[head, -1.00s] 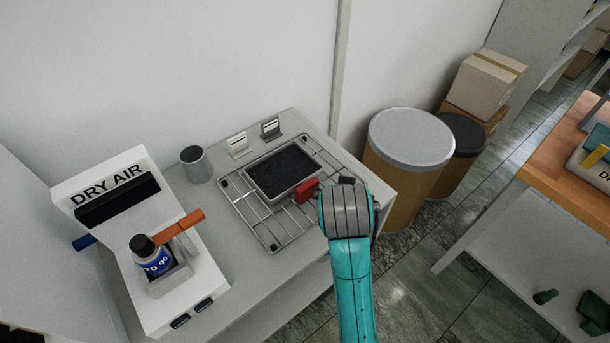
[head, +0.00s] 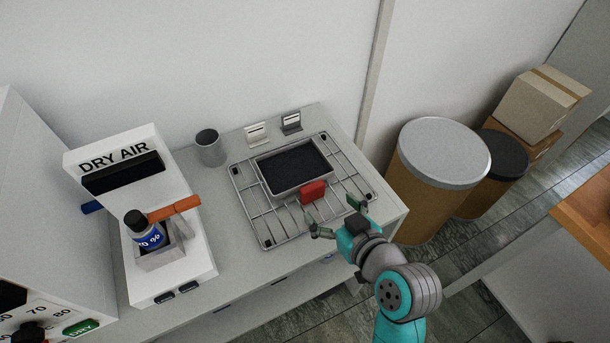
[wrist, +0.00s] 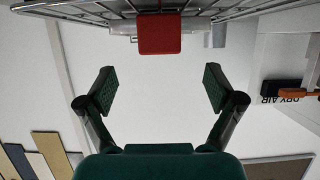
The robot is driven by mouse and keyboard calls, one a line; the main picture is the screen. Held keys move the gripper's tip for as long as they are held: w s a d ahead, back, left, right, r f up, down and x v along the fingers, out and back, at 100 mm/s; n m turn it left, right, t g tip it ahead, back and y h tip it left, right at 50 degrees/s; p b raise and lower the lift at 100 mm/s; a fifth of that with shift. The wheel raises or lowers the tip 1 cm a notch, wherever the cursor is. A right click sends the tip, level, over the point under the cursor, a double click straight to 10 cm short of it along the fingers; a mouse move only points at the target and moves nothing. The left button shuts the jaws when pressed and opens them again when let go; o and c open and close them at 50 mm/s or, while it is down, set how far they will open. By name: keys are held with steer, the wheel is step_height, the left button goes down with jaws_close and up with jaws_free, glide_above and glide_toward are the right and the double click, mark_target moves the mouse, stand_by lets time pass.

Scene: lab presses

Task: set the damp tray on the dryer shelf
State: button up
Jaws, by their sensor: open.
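A grey tray (head: 265,177) with a dark filling lies flat on a wire rack (head: 257,222) in the head view. Its red handle (head: 313,192) points toward me. My gripper (head: 336,214) is open and empty, just in front of the handle and apart from it. In the wrist view, which is turned upside down, the red handle (wrist: 159,34) is at the top, beyond my spread fingers (wrist: 160,89). A cabinet with a temperature dial and a green DRY label (head: 80,327) shows at the lower left; no shelf of it is visible.
A DRY AIR unit (head: 190,268) with a blue-labelled bottle (head: 146,235) and an orange handle stands left of the rack. A grey cup (head: 209,148) and two small card holders (head: 256,135) are behind. Drums (head: 435,185) and boxes (head: 535,105) stand right of the counter.

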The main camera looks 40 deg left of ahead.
mark_target(315, 191)
steer(key=shift+x, duration=3.8)
steer(key=shift+w+r, duration=0.1)
steer(key=shift+r, duration=0.1)
steer(key=c, duration=1.5)
